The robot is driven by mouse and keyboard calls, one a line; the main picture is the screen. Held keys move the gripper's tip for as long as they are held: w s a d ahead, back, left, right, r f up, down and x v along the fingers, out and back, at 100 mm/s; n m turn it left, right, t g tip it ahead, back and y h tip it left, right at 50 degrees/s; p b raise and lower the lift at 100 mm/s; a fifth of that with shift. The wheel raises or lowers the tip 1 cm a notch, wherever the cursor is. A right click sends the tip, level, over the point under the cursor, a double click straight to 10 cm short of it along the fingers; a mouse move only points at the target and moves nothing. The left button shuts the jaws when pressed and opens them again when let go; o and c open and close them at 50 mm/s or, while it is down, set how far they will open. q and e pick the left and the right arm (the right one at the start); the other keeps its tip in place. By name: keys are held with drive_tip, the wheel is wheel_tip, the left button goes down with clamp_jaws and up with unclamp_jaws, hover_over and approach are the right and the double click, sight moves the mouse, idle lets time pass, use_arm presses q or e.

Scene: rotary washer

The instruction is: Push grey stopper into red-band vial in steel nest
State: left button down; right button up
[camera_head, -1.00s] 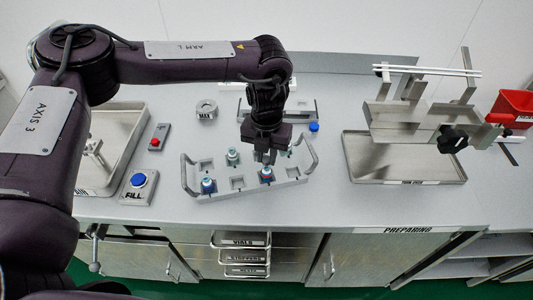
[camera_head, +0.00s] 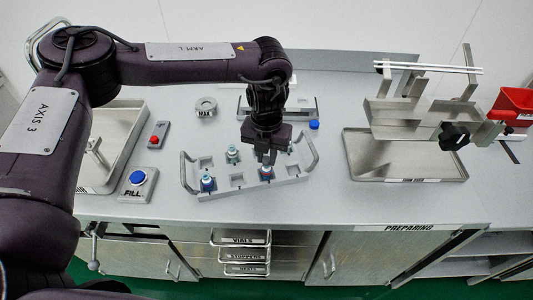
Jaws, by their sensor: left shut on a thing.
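The steel nest (camera_head: 222,190) is a pale grey holder with square pockets and a raised handle at each end, standing in the middle of the counter. The red-band vial (camera_head: 266,174) stands upright in a front pocket, right of the middle. My left gripper (camera_head: 268,157) points down directly above this vial, its fingers close to the vial's top. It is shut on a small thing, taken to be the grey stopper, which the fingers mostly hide. I cannot tell whether the stopper touches the vial's mouth. My right gripper is not in view.
A blue-topped vial (camera_head: 208,184) stands in the nest's front left, another vial (camera_head: 232,154) behind it. A steel tray with a bracket (camera_head: 405,172) stands right. The blue FILL button box (camera_head: 138,183) and a red button box (camera_head: 157,136) stand left. Counter between nest and tray is clear.

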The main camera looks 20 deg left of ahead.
use_arm(q)
drive_tip(key=shift+f, duration=0.2)
idle(0.6)
drive_tip(key=c, duration=1.2)
unclamp_jaws()
drive_tip(key=shift+r, duration=0.15)
